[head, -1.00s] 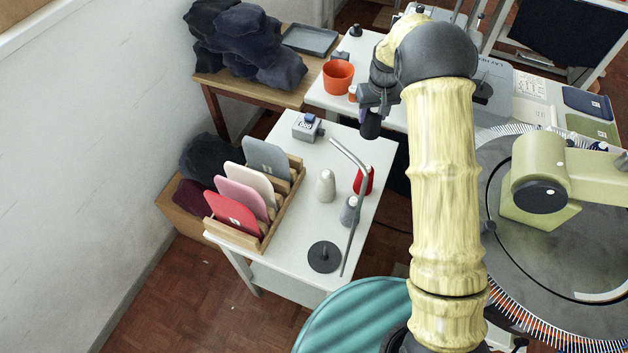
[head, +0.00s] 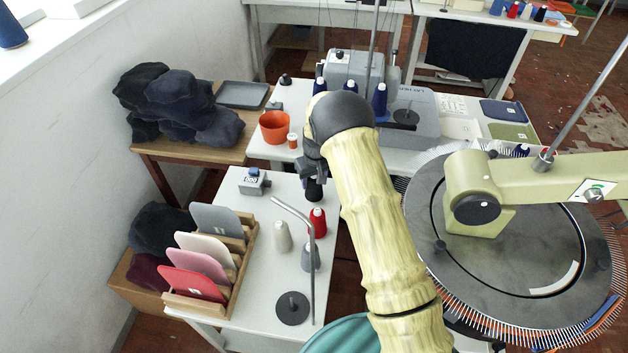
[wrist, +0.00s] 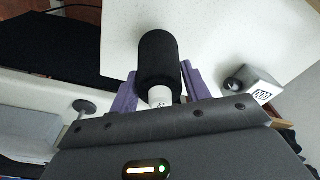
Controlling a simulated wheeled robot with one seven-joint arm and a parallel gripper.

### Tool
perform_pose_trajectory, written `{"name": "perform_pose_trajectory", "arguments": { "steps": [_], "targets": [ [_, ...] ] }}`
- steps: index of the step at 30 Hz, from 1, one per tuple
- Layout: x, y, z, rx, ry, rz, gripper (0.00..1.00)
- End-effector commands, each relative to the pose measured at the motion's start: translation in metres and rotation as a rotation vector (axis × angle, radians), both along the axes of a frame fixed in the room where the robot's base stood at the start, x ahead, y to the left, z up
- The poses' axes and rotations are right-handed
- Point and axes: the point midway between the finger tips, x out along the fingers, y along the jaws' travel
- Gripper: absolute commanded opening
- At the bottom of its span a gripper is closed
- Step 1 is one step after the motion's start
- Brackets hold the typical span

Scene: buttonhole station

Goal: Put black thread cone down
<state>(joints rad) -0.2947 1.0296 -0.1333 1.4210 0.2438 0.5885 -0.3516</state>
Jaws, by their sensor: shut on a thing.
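The black thread cone (wrist: 158,58) is held between the two purple fingers of my gripper (wrist: 158,85) in the wrist view, its white end toward the wrist. In the head view the cone (head: 314,190) is a small dark shape under my gripper (head: 313,172), near the right edge of the white side table (head: 262,300). The gripper is shut on it. I cannot tell whether the cone touches the tabletop.
On the side table stand a red cone (head: 317,222), a white cone (head: 282,237), a grey cone (head: 310,257), a thread stand (head: 292,308) and a grey counter box (head: 253,182). A wooden rack (head: 240,262) holds several coloured panels. Tabletop behind the red cone is clear.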

Motion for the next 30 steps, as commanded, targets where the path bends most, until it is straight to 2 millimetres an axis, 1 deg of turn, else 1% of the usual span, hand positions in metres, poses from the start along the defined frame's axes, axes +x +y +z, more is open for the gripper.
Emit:
{"name": "perform_pose_trajectory", "arguments": {
  "steps": [1, 3, 13, 14, 15, 17, 25, 30],
  "targets": [
    [-0.0002, -0.0002, -0.0051, -0.001, 0.002, 0.000, 0.22],
    [0.0001, -0.0001, -0.0088, 0.000, 0.000, 0.001, 0.22],
    [0.0000, 0.0000, -0.0125, 0.000, -0.001, 0.000, 0.22],
    [-0.0001, 0.0000, -0.0120, 0.000, 0.000, 0.000, 0.51],
    [0.0000, 0.0000, -0.0116, 0.000, 0.000, 0.000, 0.59],
    [-0.0001, 0.0000, -0.0116, 0.000, 0.000, 0.000, 0.69],
    [0.0000, -0.0001, -0.0111, 0.000, 0.000, 0.000, 0.69],
    [-0.0004, -0.0003, -0.0030, 0.000, -0.001, 0.000, 0.69]
  ]
}}
